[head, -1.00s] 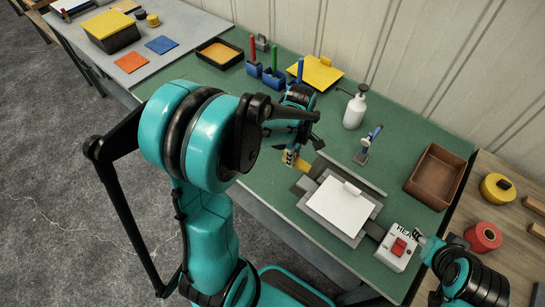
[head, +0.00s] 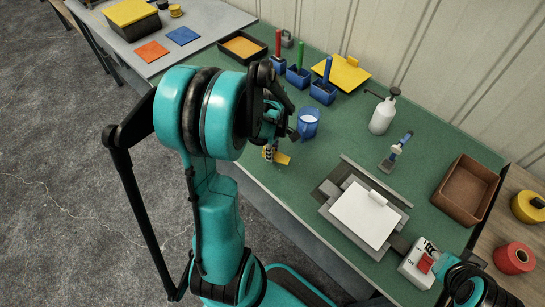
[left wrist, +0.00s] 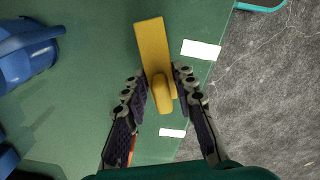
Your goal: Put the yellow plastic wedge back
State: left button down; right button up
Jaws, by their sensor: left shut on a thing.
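The yellow plastic wedge (head: 282,158) is in my left gripper (head: 269,151), over the green bench near its front edge, left of the mould. In the left wrist view the wedge (left wrist: 152,45) is a flat yellow piece with a raised grip. My left fingers (left wrist: 161,80) are shut on that grip from both sides. I cannot tell whether the wedge touches the bench. The grey mould (head: 335,212) carries a white sheet (head: 366,214). My right gripper (head: 432,257) is by the switch box at lower right; its fingers are too small to read.
A blue jug (head: 308,122) stands just behind my left gripper. Blue holders (head: 322,92) with coloured handles stand farther back. A white pump bottle (head: 383,115), a blue-handled tool (head: 396,151) and a brown tray (head: 451,204) are to the right. The switch box (head: 414,272) has a red switch.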

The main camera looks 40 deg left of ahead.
pick_arm(q)
notch_tip(320, 180, down, 4)
jog(key=shift+r+b, duration=0.2)
jog(key=shift+b, duration=0.4)
jog(key=shift+r, duration=0.1)
jog(key=shift+f, duration=0.25)
jog(key=c, duration=1.2)
grip_release()
jog(key=shift+r, duration=0.1)
